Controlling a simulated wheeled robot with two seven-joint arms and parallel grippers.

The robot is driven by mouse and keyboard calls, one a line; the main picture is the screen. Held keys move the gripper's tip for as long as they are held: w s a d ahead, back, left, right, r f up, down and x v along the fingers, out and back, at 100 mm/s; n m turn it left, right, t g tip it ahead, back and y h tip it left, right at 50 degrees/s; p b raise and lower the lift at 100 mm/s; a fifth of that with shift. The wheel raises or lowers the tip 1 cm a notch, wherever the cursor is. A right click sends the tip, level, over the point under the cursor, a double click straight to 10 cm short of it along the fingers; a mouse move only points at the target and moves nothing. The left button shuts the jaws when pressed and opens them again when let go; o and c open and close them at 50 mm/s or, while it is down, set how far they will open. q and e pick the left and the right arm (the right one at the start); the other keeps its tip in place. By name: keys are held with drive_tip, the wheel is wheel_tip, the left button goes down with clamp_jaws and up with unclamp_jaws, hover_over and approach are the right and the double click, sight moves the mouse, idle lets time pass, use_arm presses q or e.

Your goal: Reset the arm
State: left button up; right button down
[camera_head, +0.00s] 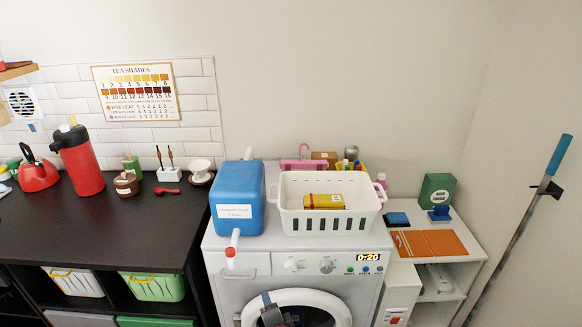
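Neither of my arms can be made out for certain, and I see no gripper fingertips. A dark piece with grey-blue and red parts (271,312) shows at the bottom edge, over the round door of the white washing machine (262,264). It is cut off by the frame, and I cannot tell what it is.
On the washer stand a blue jug (237,190) with a red-capped spout and a white basket (326,222) holding a yellow pack (323,201). The black counter (110,228) carries a red kettle (38,176) and red flask (79,163). Its front is clear.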

use_arm(q)
drive_tip(key=s+a+f+n+g+h, duration=0.1)
drive_tip(key=s+a+n+g, duration=0.2)
drive_tip(key=s, duration=0.7)
drive_tip(key=s+a+f+n+g+h, duration=0.2)
drive_tip(key=s+a+n+g, duration=0.2)
drive_tip(key=s, duration=0.7)
drive_tip(key=s+a+f+n+g+h, duration=0.2)
drive_tip(key=s+a+n+g, duration=0.1)
drive_tip(key=s, duration=0.7)
drive_tip(key=shift+s+a+g, duration=0.15)
drive_tip(key=shift+s+g, duration=0.05)
drive_tip(key=shift+g, duration=0.7)
drive_tip(key=shift+f, duration=0.15)
